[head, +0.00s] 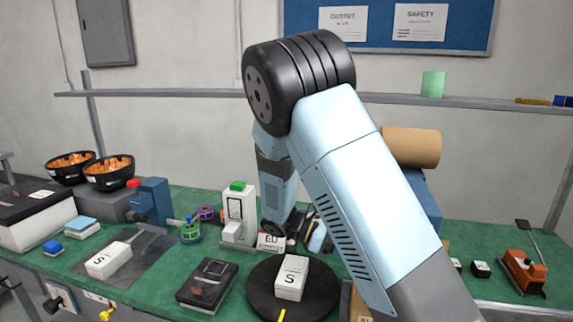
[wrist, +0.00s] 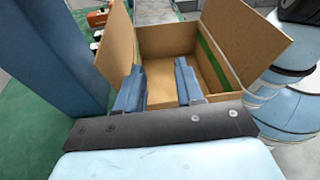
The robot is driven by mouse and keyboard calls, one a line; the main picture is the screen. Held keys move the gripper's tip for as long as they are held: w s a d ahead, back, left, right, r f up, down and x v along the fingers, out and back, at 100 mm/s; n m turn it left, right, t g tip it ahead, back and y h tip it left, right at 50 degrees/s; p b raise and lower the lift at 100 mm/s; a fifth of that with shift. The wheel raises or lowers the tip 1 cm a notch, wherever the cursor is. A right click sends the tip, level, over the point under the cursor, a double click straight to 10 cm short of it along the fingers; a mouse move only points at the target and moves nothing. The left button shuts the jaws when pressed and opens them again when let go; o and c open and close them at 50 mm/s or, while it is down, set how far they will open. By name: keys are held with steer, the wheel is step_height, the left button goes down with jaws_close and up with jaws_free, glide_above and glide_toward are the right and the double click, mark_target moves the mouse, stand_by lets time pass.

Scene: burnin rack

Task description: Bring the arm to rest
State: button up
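My arm rises in the head view, bends at a black elbow, and comes down behind its own light blue link. My gripper is hidden there behind the arm. In the wrist view my gripper (wrist: 159,88) shows two blue fingers set well apart, with nothing between them. The fingers are over an open cardboard box (wrist: 164,44) with raised flaps. I cannot tell how far above the box floor they are.
On the green bench (head: 455,235), a white S box (head: 291,278) sits on a black round plate (head: 262,299). A black box (head: 207,284), a white device (head: 240,208) and a blue vise (head: 153,200) stand left. An orange device (head: 522,272) stands right. A shelf (head: 200,93) runs behind.

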steer(key=s+d+r+m+t+y, duration=0.3)
steer(key=s+r+m+t+y, duration=0.2)
steer(key=s+r+m+y, duration=0.2)
steer(key=s+d+r+m+t+y, duration=0.4)
steer(key=s+r+m+t+y, duration=0.2)
steer(key=s+r, duration=0.4)
step_height(320, 180, up, 2)
steer(key=shift+s+r+m+y, duration=0.2)
steer(key=shift+m+y, duration=0.4)
steer(key=shift+m, duration=0.5)
steer(key=shift+a, duration=0.1)
